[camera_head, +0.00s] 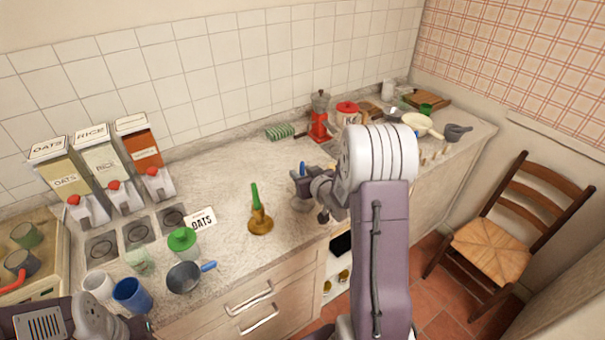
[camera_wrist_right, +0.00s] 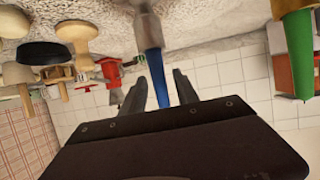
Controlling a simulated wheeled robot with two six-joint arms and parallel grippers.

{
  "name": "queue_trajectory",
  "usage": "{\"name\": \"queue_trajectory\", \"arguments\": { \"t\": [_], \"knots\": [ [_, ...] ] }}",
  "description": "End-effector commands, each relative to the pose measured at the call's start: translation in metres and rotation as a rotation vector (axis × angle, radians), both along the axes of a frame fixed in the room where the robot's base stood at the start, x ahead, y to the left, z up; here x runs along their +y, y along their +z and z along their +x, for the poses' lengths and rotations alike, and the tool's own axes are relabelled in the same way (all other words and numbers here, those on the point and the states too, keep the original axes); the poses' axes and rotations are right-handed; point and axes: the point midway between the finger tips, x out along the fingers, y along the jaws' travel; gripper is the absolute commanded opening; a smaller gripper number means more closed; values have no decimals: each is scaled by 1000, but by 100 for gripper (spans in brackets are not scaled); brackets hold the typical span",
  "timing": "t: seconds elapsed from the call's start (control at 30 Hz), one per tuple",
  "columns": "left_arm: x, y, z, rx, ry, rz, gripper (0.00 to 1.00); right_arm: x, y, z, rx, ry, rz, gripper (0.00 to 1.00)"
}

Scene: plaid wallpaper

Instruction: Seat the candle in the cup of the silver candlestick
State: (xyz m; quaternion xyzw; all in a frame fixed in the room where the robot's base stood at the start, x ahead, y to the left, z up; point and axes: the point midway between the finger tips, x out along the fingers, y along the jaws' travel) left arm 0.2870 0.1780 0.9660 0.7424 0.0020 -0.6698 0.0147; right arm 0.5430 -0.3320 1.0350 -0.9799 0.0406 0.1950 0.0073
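A blue candle (camera_wrist_right: 154,75) stands at the mouth of the silver candlestick (camera_wrist_right: 147,28) in the right wrist view, which is upside down. Its lower end meets the cup, but I cannot tell how deep it sits.
A brass candlestick (camera_head: 260,222) with a green candle (camera_head: 255,195) stands to the left. A saucepan (camera_head: 184,277), green-lidded jar (camera_head: 182,240) and blue cup (camera_head: 132,294) are farther left. Some counter between the OATS card (camera_head: 201,220) and brass candlestick is clear.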

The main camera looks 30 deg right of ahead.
Motion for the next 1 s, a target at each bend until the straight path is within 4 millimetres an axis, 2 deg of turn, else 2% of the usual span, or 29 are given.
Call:
{"name": "queue_trajectory", "arguments": {
  "t": [0.27, 0.37, 0.53, 0.6, 0.7, 0.8, 1.0],
  "knots": [
    [0, 6, 0, 0, 0, 0, 36, 0, 8, -1, 0, -1, 0, 37],
    [0, 3, 0, 0, 0, 0, 36, 0, 13, -18, -2, -3, -1, 37],
    [0, 2, 0, 0, 0, 0, 36, 4, 30, -59, -3, -5, -1, 37],
    [0, -17, 0, 0, 0, 0, 36, 5, 28, -68, -9, -1, -2, 37],
    [0, -30, 0, 1, 0, 0, 36, 6, 34, -85, -6, -3, -7, 37],
    [0, -48, 0, 0, 0, 0, 36, 9, 38, -93, -12, 8, 1, 37],
    [0, -62, 0, 0, 0, 0, 36, 9, 47, -107, -4, 3, 0, 37]
  ]
}}
